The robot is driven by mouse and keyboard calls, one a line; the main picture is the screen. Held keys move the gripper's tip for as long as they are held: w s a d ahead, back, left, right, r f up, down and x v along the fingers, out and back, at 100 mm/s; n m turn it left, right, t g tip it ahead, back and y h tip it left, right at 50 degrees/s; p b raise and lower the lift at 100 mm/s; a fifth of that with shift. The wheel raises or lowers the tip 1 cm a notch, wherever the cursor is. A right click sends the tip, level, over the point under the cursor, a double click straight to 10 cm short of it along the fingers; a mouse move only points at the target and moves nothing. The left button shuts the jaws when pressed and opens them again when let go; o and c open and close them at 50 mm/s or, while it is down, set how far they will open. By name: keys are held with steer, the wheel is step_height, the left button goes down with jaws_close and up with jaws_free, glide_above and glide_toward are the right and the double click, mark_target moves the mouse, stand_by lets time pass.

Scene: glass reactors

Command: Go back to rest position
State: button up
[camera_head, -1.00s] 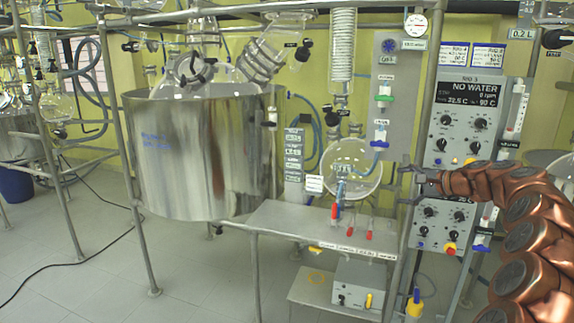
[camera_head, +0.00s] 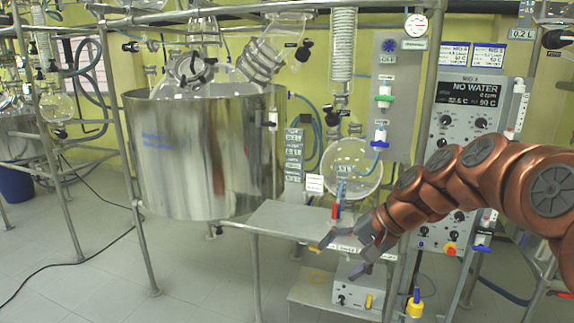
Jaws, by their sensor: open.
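My gripper (camera_head: 340,257) is open and empty at the end of my copper-coloured arm, which reaches in from the right edge. Its fingers point left and down, in front of the small metal shelf (camera_head: 262,217). From this one view I cannot tell how far the fingers are from the shelf edge. My gripper and wrist hide the right part of the shelf and what stands there. My arm also covers part of the grey control box (camera_head: 470,120).
A large steel vessel (camera_head: 205,160) stands in a pipe frame at the left. A round glass flask (camera_head: 352,168) hangs above the shelf. A grey box (camera_head: 352,292) stands on a lower shelf. A yellow bottle (camera_head: 414,306) is below my arm. The floor (camera_head: 100,265) at left is mostly clear.

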steer(key=s+d+f+n+g+h, duration=0.1)
steer(key=s+f, duration=0.3)
steer(key=s, duration=0.6)
steer(key=s+d+f+n+g+h, duration=0.2)
steer(key=s+d+f+h, duration=0.1)
steer(key=s, duration=0.8)
steer(key=s+d+f+n+g+h, duration=0.1)
steer(key=s+f, duration=0.4)
steer(key=s, duration=0.6)
steer(key=shift+d+n+g+h, duration=0.3)
steer(key=shift+d+n+h, duration=0.3)
steer(key=shift+d+h, duration=0.4)
